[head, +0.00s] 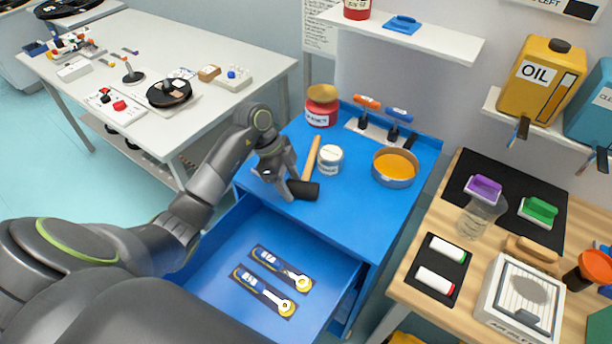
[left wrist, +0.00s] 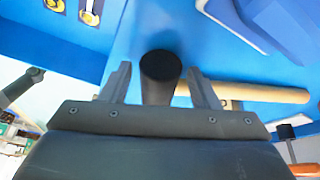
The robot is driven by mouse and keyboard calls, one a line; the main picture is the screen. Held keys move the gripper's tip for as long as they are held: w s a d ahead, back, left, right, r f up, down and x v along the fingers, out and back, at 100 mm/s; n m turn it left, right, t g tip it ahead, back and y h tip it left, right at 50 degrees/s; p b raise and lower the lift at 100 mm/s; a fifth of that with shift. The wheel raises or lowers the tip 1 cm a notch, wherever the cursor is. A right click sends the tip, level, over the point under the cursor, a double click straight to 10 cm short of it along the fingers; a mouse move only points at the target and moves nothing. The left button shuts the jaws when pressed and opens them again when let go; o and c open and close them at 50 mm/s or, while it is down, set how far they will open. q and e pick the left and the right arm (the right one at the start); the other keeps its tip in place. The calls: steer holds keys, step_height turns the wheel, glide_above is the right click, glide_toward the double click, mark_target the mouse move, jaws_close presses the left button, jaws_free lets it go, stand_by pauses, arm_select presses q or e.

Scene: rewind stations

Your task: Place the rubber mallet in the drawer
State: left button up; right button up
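The rubber mallet lies on the blue cabinet top (head: 345,215), its black head (head: 304,190) near the front edge and its wooden handle (head: 312,155) pointing back. My left gripper (head: 287,182) is low at the head. In the left wrist view the black head (left wrist: 160,68) sits between the two spread fingers (left wrist: 160,82), with a small gap showing on each side; the handle (left wrist: 255,92) runs off to the right. The blue drawer (head: 215,262) below is pulled open. Two dark strips with wrenches (head: 270,285) lie in it. My right gripper is not in view.
A red jar (head: 321,105), a white can (head: 330,158), a round tin of orange stuff (head: 395,168) and a screwdriver holder (head: 375,131) stand on the cabinet top. A wooden bench (head: 400,290) is at right, a white table (head: 215,50) at left. The drawer's left part is clear.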

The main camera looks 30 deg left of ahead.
arm_select(q)
steer(key=c, duration=1.1)
step_height(320, 180, up, 7)
steer(key=shift+r+b, duration=0.2)
steer(key=shift+b, duration=0.5)
steer(key=shift+r+p, duration=0.6)
steer(key=shift+r, duration=0.45)
steer(key=shift+f, duration=0.1)
